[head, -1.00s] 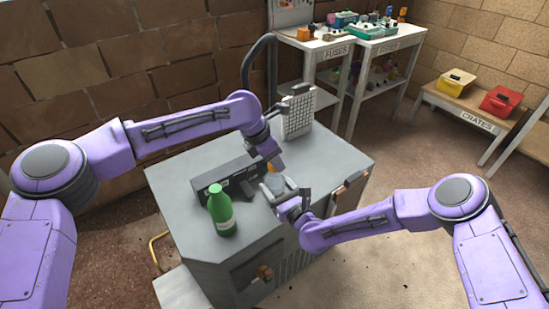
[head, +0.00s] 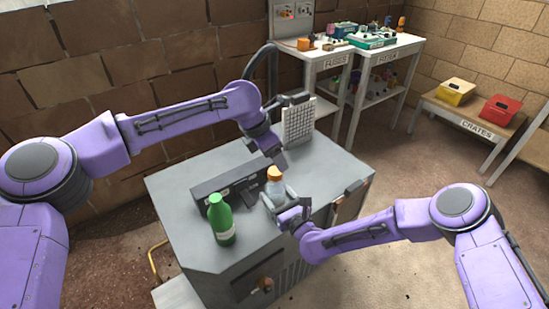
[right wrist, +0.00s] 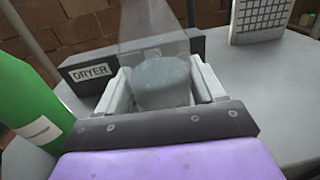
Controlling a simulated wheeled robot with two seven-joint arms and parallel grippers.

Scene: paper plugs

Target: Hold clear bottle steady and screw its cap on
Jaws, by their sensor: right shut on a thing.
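The clear bottle (head: 276,188) stands upright over the grey cabinet top, and my right gripper (head: 280,201) is shut around its body. In the right wrist view the bottle (right wrist: 161,82) sits between both fingers, its see-through upper part (right wrist: 152,35) rising out of the picture. The orange cap (head: 274,173) is at the bottle's top; whether it is threaded on cannot be told. My left gripper (head: 277,155) is just behind and above the cap, its fingers dark and small, so its opening is unclear.
A green bottle (head: 221,220) stands at the left of the cabinet top (head: 330,165). A dark box labelled DRYER (right wrist: 92,72) lies behind the clear bottle. A white gridded panel (head: 299,122) stands at the back. The right of the top is mostly clear.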

